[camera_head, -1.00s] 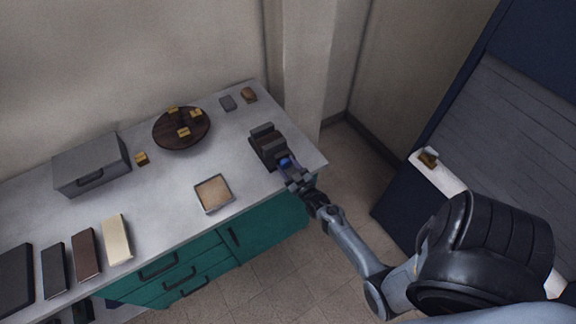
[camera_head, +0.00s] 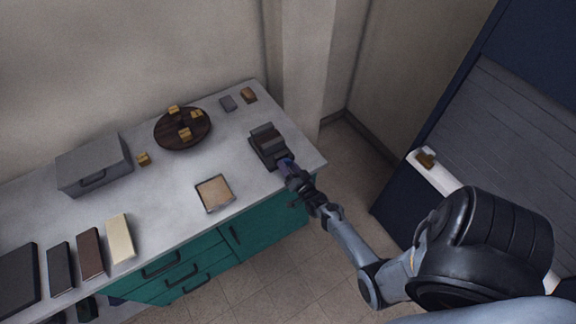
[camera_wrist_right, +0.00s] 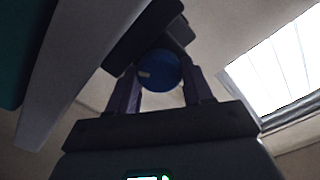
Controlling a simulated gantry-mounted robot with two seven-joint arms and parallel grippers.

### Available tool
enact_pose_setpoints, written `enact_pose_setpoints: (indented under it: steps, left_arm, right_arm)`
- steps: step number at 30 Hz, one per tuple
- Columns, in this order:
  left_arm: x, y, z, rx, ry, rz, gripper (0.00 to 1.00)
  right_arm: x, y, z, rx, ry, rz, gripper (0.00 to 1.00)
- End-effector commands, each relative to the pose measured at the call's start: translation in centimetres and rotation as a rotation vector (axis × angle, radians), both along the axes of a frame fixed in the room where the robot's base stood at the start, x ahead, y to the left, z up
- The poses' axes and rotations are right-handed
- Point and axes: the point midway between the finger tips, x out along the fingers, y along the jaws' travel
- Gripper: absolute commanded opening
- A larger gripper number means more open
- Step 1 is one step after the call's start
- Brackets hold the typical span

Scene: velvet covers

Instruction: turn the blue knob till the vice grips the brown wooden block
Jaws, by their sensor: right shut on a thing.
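The dark vice (camera_head: 268,153) stands at the right end of the worktop. The blue knob (camera_wrist_right: 158,70) on the vice's near side shows between the fingers of my right gripper (camera_wrist_right: 162,88) in the right wrist view. That gripper is shut on the knob. In the head view my right gripper (camera_head: 288,169) largely covers the knob, and my arm reaches in from the lower right. My left gripper is not in view.
A shallow tray (camera_head: 201,196) lies left of the vice. Behind are a round dark board (camera_head: 167,138) with yellowish blocks, a grey box (camera_head: 75,170) and two small blocks. Several flat slabs lie at the left. The worktop's right edge is close to the vice.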

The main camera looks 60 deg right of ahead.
Motion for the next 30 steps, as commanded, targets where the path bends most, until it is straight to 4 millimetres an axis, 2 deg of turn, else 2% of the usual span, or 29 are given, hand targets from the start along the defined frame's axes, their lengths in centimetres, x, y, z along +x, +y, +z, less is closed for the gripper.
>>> enact_pose_setpoints:
  steps: [10, 25, 26, 30]
  left_arm:
    - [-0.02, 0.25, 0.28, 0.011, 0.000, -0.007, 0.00]
    - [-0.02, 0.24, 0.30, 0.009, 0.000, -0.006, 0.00]
    - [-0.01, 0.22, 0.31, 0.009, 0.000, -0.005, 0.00]
    - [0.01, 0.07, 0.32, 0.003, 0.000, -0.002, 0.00]
  right_arm:
    - [0.00, 0.00, 0.02, 0.116, -0.062, 0.000, 0.20]
    - [-0.02, -0.01, -0.01, 0.132, -0.070, -0.001, 0.20]
    - [-0.02, -0.01, 0.00, 0.132, -0.070, -0.001, 0.52]
    - [-0.02, -0.01, -0.01, 0.132, -0.070, -0.001, 0.73]
